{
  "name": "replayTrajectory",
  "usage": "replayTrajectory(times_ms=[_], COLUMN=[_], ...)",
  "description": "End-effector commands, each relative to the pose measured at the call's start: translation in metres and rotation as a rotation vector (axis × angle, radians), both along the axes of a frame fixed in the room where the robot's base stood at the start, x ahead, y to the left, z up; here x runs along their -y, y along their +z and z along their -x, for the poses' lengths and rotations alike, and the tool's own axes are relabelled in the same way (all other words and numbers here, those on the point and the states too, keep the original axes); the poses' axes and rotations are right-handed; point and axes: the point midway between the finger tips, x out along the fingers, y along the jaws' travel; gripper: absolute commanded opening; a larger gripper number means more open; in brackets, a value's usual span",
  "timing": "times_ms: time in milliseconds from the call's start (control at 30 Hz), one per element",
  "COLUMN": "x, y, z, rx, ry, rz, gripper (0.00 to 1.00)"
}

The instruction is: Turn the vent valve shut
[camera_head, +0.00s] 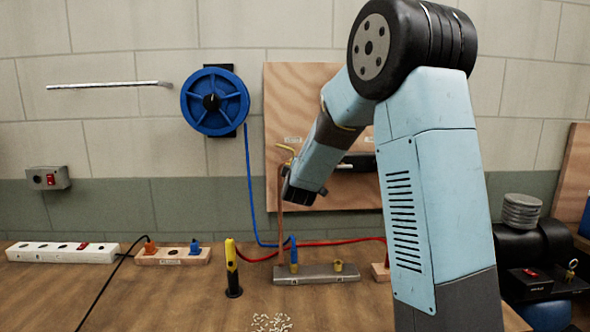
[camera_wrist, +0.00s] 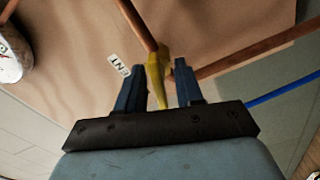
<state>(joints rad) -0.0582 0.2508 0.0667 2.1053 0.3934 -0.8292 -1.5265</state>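The vent valve's yellow handle (camera_wrist: 157,76) stands on a copper pipe (camera_wrist: 138,22) in the wrist view. A small tag (camera_wrist: 119,64) with partly readable lettering "ENT" is beside it. My gripper (camera_wrist: 160,64) has its two dark fingers apart, one on each side of the yellow handle, with a narrow gap visible on both sides. In the head view the yellow valve handle (camera_head: 285,148) shows at the wooden panel (camera_head: 285,90), just left of my forearm.
A blue hose reel (camera_head: 215,101) hangs on the wall to the left. On the bench are a power strip (camera_head: 60,252), a yellow-and-black tool (camera_head: 232,268), a metal manifold bar (camera_head: 315,274) and scattered small bits (camera_head: 271,322). The bench's front left is mostly clear.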

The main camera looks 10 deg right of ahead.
Motion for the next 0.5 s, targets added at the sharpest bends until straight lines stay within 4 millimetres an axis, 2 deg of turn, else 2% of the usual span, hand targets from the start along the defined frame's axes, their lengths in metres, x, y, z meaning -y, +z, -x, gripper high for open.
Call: replayTrajectory(times_ms=[167, 500], x=[-0.0002, -0.0004], y=[0.0002, -0.0001], z=[0.0002, 0.0003], rx=[0.000, -0.001], ry=[0.000, 0.001], rz=[0.000, 0.000], gripper=[0.36, 0.05])
